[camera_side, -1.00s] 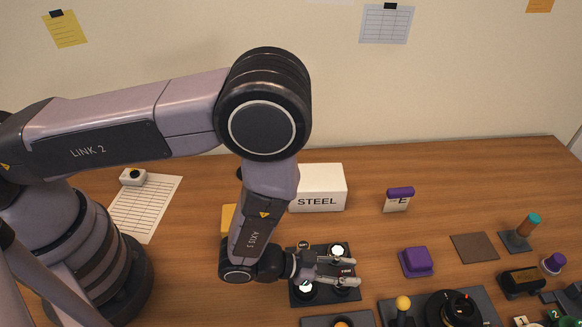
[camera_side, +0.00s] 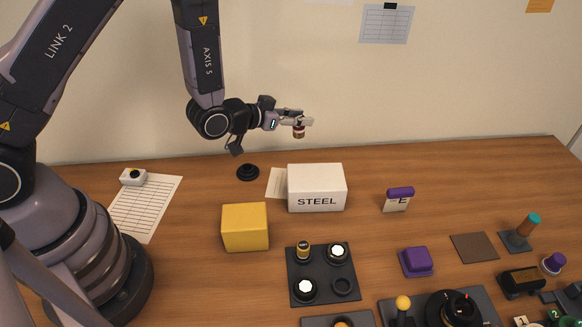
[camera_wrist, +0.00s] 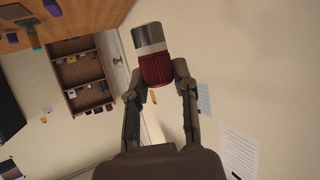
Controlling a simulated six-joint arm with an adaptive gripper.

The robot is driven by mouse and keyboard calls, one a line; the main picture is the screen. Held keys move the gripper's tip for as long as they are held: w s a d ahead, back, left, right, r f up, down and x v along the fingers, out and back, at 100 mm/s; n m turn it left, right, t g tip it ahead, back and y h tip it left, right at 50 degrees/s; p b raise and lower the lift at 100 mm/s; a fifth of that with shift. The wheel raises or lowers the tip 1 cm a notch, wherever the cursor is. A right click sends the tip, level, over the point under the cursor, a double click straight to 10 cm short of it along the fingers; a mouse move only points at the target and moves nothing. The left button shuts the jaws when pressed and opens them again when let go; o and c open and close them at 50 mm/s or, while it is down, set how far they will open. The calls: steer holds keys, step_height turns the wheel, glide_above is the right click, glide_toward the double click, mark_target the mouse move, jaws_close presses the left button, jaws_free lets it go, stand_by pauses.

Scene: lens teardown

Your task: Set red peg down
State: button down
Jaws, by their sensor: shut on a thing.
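The red peg (camera_wrist: 155,68) is a short cylinder with a dark red ribbed part and a silver and dark end. It also shows small in the side view (camera_side: 299,131). My gripper (camera_side: 303,121) is shut on it and holds it well above the table, in front of the wall. In the wrist view the two fingers of my gripper (camera_wrist: 155,88) close on the peg's ribbed part from both sides. A dark tray (camera_side: 320,275) on the table has an empty round socket (camera_side: 342,287) at its front right and pieces in its other places.
A white box marked STEEL (camera_side: 317,188) and a yellow block (camera_side: 245,227) stand behind the tray. A black round base (camera_side: 248,172) lies at the back.

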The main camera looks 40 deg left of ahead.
steer(key=w+a+r+n+y, duration=0.1)
steer(key=a+r+n+y, duration=0.2)
steer(key=a, duration=1)
steer(key=s+a+f+n+g+y, duration=0.3)
steer(key=s+a+f+n+y, duration=0.4)
steer(key=s+f+n+y, duration=0.3)
steer(key=shift+m, duration=0.5)
steer(key=shift+s+a+f, duration=0.1)
steer(key=shift+s+f, duration=0.1)
steer(key=shift+f, duration=1.25)
steer(key=shift+s+a+f, duration=0.1)
steer(key=shift+s+f, duration=0.15)
steer(key=shift+f, duration=1.15)
steer(key=shift+s+a+f, duration=0.1)
steer(key=shift+s+f, duration=0.1)
steer(key=shift+f, duration=1.25)
steer(key=shift+g, duration=0.3)
steer(key=shift+f, duration=0.6)
steer(key=c, duration=0.9)
jaws_free()
